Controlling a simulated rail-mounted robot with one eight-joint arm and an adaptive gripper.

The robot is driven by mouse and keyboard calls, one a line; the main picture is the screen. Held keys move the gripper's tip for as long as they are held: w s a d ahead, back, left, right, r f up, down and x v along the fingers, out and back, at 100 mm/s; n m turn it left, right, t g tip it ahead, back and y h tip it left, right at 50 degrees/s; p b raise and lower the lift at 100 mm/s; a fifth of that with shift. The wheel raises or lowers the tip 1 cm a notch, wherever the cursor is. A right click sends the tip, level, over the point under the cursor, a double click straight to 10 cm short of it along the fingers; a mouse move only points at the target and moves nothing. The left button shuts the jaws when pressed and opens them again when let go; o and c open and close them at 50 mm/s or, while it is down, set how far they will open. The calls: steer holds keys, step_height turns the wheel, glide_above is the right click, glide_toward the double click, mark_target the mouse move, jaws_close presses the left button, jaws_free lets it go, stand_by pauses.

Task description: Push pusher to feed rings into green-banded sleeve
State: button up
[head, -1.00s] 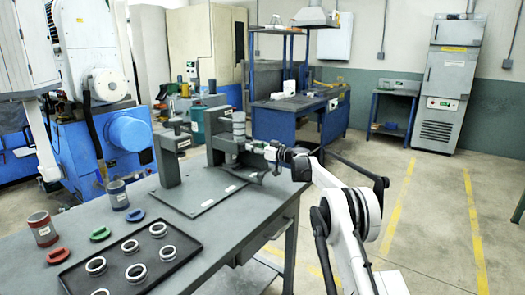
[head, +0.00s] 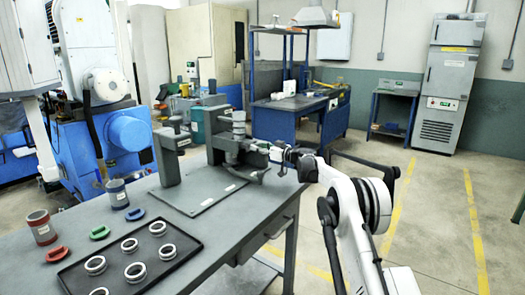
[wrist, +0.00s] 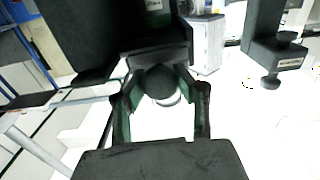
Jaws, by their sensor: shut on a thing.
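The grey feeding fixture (head: 222,150) stands on the bench, with a grey upright cylinder (head: 239,122) on top. My gripper (head: 272,152) is at its right side, level with its middle. In the wrist view my gripper (wrist: 161,100) has its two fingers on either side of a dark round knob (wrist: 161,84), which appears to be the pusher's end. The fingers are shut on it. A dark block of the fixture (wrist: 85,35) fills the upper left of the wrist view. I cannot make out the green-banded sleeve or any rings inside the fixture.
A black tray (head: 175,274) with several rings lies at the bench's front. Red-banded (head: 41,227) and blue-banded (head: 117,193) sleeves stand behind it, with red (head: 57,254), green (head: 100,232) and blue (head: 135,214) pieces nearby. Open floor (head: 430,220) lies to the right.

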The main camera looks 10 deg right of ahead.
steer(key=shift+b+v, duration=0.4)
steer(key=shift+v, duration=1.45)
steer(key=o, duration=1.1)
steer(key=shift+o, duration=0.2)
steer(key=shift+d, duration=0.1)
steer(key=v, duration=0.5)
steer(key=shift+b, duration=0.4)
steer(key=shift+r, duration=0.1)
